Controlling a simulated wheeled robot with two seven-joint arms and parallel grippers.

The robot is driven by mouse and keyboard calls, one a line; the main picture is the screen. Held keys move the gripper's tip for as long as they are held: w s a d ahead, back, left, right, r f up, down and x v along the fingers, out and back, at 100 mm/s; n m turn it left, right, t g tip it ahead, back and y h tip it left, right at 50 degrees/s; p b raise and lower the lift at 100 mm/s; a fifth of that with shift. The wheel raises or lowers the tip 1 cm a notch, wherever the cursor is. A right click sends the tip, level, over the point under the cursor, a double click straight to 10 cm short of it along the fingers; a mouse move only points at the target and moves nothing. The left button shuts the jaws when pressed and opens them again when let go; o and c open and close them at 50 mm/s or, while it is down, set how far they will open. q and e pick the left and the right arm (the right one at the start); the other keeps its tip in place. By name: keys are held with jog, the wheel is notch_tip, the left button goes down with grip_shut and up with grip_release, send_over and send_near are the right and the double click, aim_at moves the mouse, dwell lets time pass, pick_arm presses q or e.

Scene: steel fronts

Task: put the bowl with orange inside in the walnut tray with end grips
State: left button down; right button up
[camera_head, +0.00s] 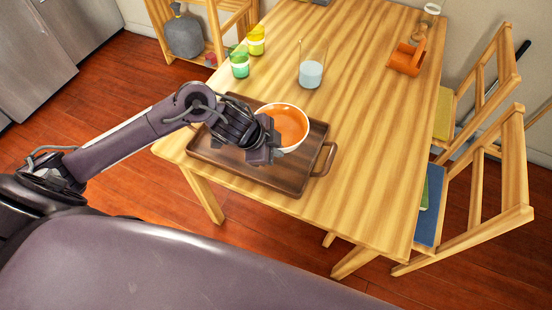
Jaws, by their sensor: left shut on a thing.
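The bowl (288,124) is white outside and orange inside. It is upright over the right part of the walnut tray (285,177); I cannot tell whether it touches the tray floor. The tray is dark brown, lies on the near left of the table and shows an end grip on its right. My left gripper (271,147) is shut on the bowl at its left rim, and its arm covers part of the tray. My right gripper is not in view.
A glass (312,66) with pale contents, a green jar (239,63) and a yellow jar (256,41) stand beyond the tray on the wooden table (365,130). An orange holder (406,60) sits at the far right. Chairs (515,165) line the right side.

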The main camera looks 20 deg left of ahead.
pick_arm(q)
notch_tip(320, 180, down, 4)
jog(key=shift+r+b, duration=0.2)
jog(key=shift+b, duration=0.25)
jog(key=shift+f, duration=0.4)
jog(key=shift+f, duration=0.15)
jog(key=c, duration=1.6)
grip_release()
